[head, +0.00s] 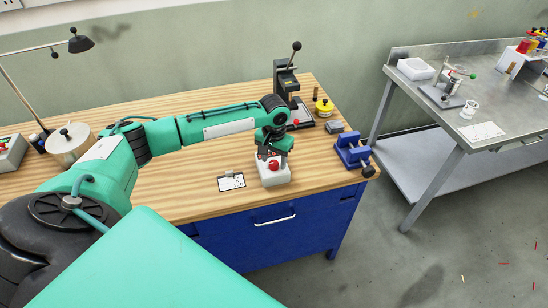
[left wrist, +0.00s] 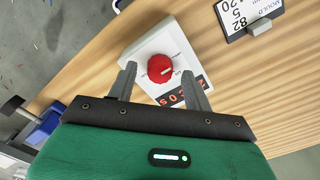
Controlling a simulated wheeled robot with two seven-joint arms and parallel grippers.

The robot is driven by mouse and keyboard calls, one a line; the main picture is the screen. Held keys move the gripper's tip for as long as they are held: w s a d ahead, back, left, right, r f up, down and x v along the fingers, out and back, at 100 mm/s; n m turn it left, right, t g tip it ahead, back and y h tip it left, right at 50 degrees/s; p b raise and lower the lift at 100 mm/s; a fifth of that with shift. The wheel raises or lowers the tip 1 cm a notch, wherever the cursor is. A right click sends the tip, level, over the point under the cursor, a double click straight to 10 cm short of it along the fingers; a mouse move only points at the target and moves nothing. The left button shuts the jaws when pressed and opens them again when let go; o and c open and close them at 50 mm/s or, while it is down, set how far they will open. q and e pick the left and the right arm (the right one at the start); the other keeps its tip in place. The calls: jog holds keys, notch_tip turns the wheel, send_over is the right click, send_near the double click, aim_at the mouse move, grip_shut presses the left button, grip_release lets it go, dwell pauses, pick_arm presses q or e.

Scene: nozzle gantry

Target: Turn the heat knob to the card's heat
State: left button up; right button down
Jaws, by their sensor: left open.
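The red heat knob (left wrist: 160,69) sits on a white control box (left wrist: 160,42), with a pale pointer line on its face. The box (head: 275,180) also shows in the head view, near the bench's front edge. A display with lit orange digits (left wrist: 172,99) is on the box, partly hidden by a finger, so I cannot read it surely. The card (left wrist: 247,14) lies beside the box, cut off by the frame; "MOULD", "82", "5" and "20" show on it. My left gripper (left wrist: 159,68) is open, its fingers on either side of the knob; contact is unclear. My right gripper is not in view.
The wooden bench (head: 180,205) is clear in front of the card. A black lever press (head: 285,85) stands behind the box. A yellow-lidded pot (head: 324,107) and a blue vise (head: 352,152) are to the right. A steel table (head: 425,95) stands beyond.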

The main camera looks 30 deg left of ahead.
pick_arm(q)
jog(key=shift+f, duration=0.35)
jog(key=c, duration=1)
